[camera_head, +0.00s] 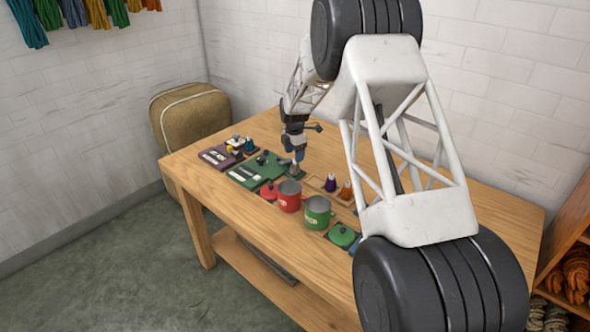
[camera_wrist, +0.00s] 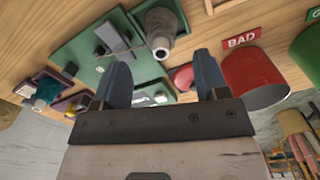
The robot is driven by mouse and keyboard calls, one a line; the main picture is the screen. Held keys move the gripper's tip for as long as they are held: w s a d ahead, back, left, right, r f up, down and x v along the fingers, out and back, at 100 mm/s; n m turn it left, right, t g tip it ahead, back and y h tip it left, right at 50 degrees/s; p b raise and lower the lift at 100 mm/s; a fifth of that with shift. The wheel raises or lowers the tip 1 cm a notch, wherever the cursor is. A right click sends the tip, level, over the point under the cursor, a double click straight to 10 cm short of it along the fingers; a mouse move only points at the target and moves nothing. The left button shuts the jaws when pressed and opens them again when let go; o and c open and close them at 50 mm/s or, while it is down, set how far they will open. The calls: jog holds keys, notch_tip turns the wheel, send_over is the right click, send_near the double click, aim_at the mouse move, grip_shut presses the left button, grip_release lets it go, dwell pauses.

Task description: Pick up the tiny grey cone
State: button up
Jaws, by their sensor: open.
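A small grey cone (camera_wrist: 165,24) stands on a green surface near the top middle of the wrist view, beyond the gap between my fingertips. In the head view the grey cone (camera_head: 296,169) shows just below my gripper (camera_head: 297,152). My gripper also shows in the wrist view (camera_wrist: 163,72), with its two blue-grey fingers spread wide and nothing between them. I cannot tell from these frames how high the fingertips are above the cone.
A green board (camera_head: 268,162) with dark pieces and a purple tray (camera_head: 213,158) with small cones lie left. Purple (camera_head: 330,183) and orange (camera_head: 346,190) cones stand right.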

jog(key=shift+d+f, duration=0.15)
jog(key=shift+f, duration=2.45)
jog(key=c, duration=1)
jog(key=shift+r, duration=0.1)
jog(key=shift+r, duration=4.9)
jog(key=shift+r, duration=2.5)
